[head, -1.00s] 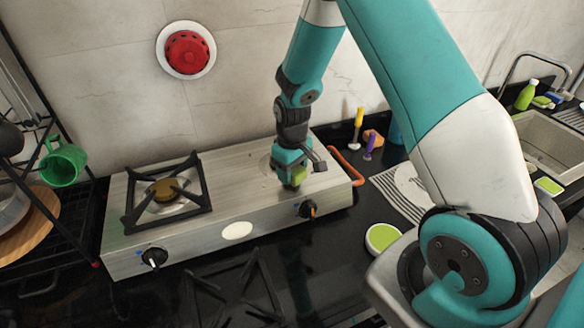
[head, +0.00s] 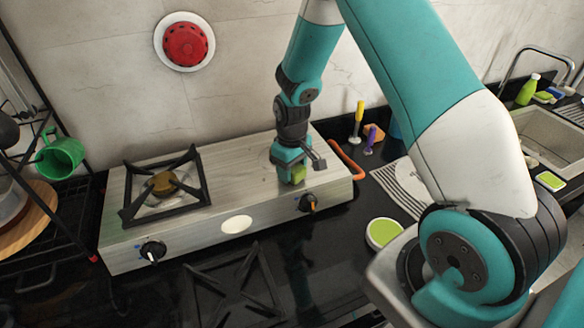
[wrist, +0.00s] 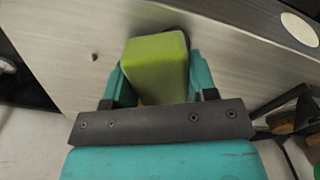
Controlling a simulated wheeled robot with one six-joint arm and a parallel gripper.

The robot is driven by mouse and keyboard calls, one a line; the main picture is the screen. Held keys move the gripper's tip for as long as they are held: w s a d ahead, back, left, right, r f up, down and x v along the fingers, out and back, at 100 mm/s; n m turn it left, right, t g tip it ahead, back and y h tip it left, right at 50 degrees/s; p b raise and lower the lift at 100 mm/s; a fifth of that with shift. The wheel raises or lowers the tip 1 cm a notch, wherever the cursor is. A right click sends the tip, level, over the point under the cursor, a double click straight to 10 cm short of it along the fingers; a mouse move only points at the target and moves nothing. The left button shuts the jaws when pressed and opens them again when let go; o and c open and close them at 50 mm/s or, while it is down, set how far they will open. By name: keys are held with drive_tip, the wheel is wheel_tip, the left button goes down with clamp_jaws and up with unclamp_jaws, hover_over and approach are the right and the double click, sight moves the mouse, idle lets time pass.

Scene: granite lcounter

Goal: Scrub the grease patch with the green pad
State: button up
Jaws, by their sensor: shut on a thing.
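My gripper (head: 291,170) is shut on the green pad (head: 298,174) over the right part of the steel stove top (head: 238,158). In the wrist view the pad (wrist: 157,65) sits between the two teal fingers and points down at the steel. It looks to be at or very near the surface; I cannot tell whether it touches. A dark area (wrist: 152,17) shows on the steel just beyond the pad in the wrist view, partly hidden by it. I cannot tell whether this is the grease patch or shadow. A small dark speck (wrist: 95,57) lies to its left.
A black grate (head: 163,187) stands over the left burner. Another grate (head: 235,285) lies on the dark counter in front. An orange handle-like bar (head: 347,160) and striped towel (head: 400,188) are to the right.

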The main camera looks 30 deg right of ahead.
sight(298, 189)
drive_tip(key=shift+f+b, duration=0.4)
drive_tip(key=shift+f, duration=0.2)
idle(0.3)
drive_tip(key=shift+s+a, duration=0.2)
drive_tip(key=shift+s, duration=0.8)
drive_tip(key=shift+s+a, duration=0.2)
drive_tip(key=shift+s, duration=0.75)
drive_tip(key=shift+w+d, duration=0.2)
drive_tip(key=shift+w, duration=0.75)
drive_tip(key=shift+w+d, duration=0.2)
drive_tip(key=shift+w, duration=0.75)
drive_tip(key=shift+s+a, duration=0.2)
drive_tip(key=shift+s, duration=0.75)
drive_tip(key=shift+s+a, duration=0.2)
drive_tip(key=shift+s, duration=0.75)
